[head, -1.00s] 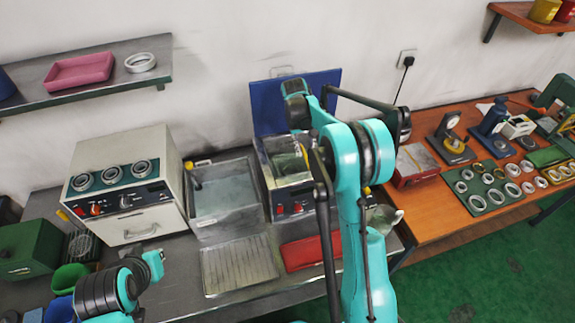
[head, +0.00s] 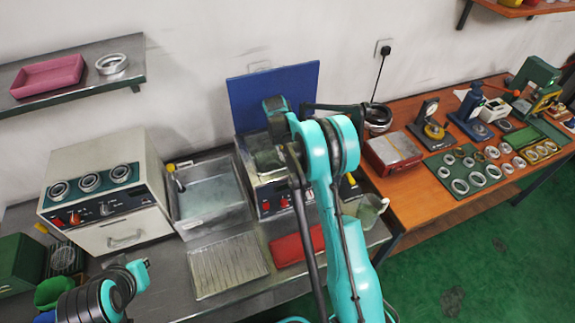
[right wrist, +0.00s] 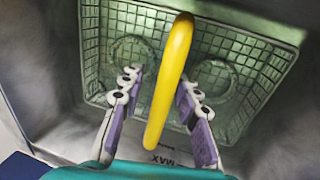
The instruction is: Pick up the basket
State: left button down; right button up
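The basket (right wrist: 235,45) is a greenish wire mesh basket with a yellow handle (right wrist: 176,62). In the right wrist view it sits inside a grey metal tank, with two round ring shapes dimly visible in it. My right gripper (right wrist: 160,88) is open above the basket, with the handle between its two fingers. A gap shows between the left finger and the handle; I cannot tell whether the right finger touches it.
A blue panel (head: 290,88) stands behind the tank. A sink basin (head: 212,198) and a ribbed drain tray (head: 228,266) are left of it. A red mat (head: 290,248) lies in front, and a clear jug (head: 370,211) stands at the right. Ring trays lie on the orange table (head: 415,190).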

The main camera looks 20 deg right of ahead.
grip_shut()
jog(key=shift+r, duration=0.15)
notch_tip(320, 180, up, 10)
jog(key=p, duration=0.1)
jog(key=shift+p, duration=0.3)
dwell(0.9)
